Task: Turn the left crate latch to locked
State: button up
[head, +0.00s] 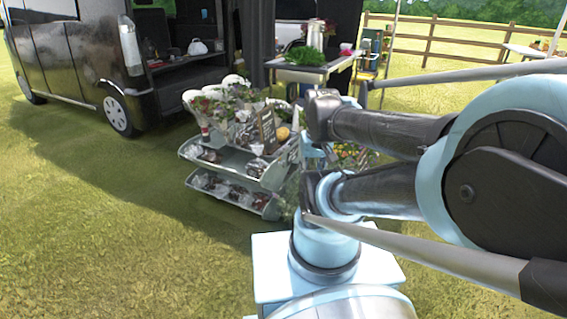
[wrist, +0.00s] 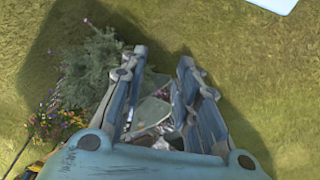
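I cannot make out the left crate latch or a crate in either view. My gripper (wrist: 162,60) is open, its two fingers apart with nothing held between them. It hangs over grass beside a grey-green bushy plant (wrist: 92,62). Farther back between the fingers is a small cluttered patch of pale, greenish and reddish things (wrist: 150,112), too unclear to name. In the head view my own arm covers the right side, and I cannot make out the gripper there.
A tiered flower stand (head: 222,192) with pots and signs stands mid-view. A black van (head: 75,58) is parked behind on the left. A table (head: 340,64) with greens and a metal urn stands behind the stand. Open grass (head: 90,230) lies at front left.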

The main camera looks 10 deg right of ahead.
jog(key=shift+w+a, duration=0.1)
jog(key=shift+w, duration=0.05)
jog(key=w+r+n, duration=0.3)
jog(key=w+r, duration=0.5)
jog(key=w, duration=0.6)
jog(key=n+g, duration=0.2)
jog(key=n, duration=0.6)
send_over(284, 163)
notch_tip(284, 163, down, 23)
jog(key=f, duration=1.6)
jog(key=shift+w+f, duration=0.25)
jog(key=shift+w, duration=0.05)
grip_shut()
